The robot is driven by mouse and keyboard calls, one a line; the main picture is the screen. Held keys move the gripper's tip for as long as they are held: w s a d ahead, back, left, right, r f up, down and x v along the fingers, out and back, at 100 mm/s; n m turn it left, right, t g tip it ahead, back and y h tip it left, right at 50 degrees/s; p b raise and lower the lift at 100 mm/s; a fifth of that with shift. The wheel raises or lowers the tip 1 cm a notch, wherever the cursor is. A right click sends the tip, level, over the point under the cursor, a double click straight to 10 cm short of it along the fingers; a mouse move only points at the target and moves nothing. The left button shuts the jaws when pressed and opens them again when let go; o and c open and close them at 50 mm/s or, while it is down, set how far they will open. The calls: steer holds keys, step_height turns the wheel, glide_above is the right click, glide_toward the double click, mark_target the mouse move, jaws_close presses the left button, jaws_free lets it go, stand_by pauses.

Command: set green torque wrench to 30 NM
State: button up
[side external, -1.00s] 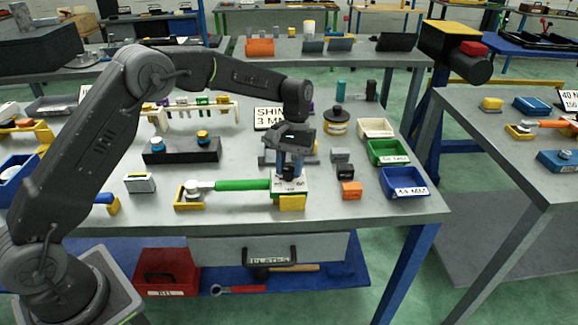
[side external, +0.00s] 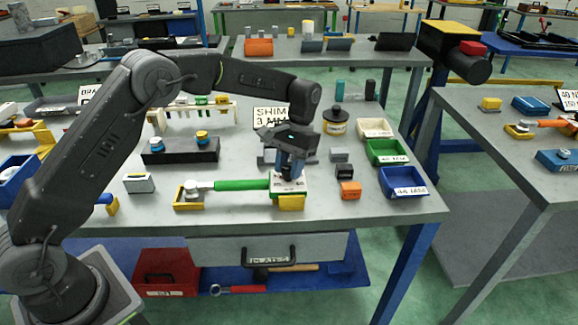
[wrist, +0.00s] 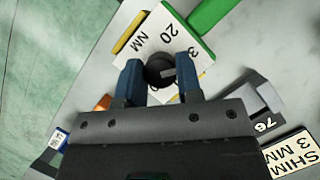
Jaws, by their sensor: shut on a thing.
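The green torque wrench (side external: 240,184) lies on the workbench, its handle pointing left to a silver head in a yellow holder (side external: 180,200). A round dark knob (wrist: 158,70) with a lighter grey mark sits on the plate. My gripper (wrist: 160,85) points down with its blue fingers on either side of the knob, shut on it. The knob is mostly hidden in the side view.
A "SHIM 3 MM" sign (side external: 270,117) stands behind my gripper. Small grey, black and orange blocks (side external: 349,190) are close on the right, then white, green and blue bins (side external: 404,184). A dark block with two round pieces (side external: 180,152) is to the left.

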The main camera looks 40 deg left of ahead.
steer(key=o, duration=0.9)
steer(key=shift+o, duration=0.2)
steer(key=v, duration=1.2)
steer(key=shift+r, duration=0.15)
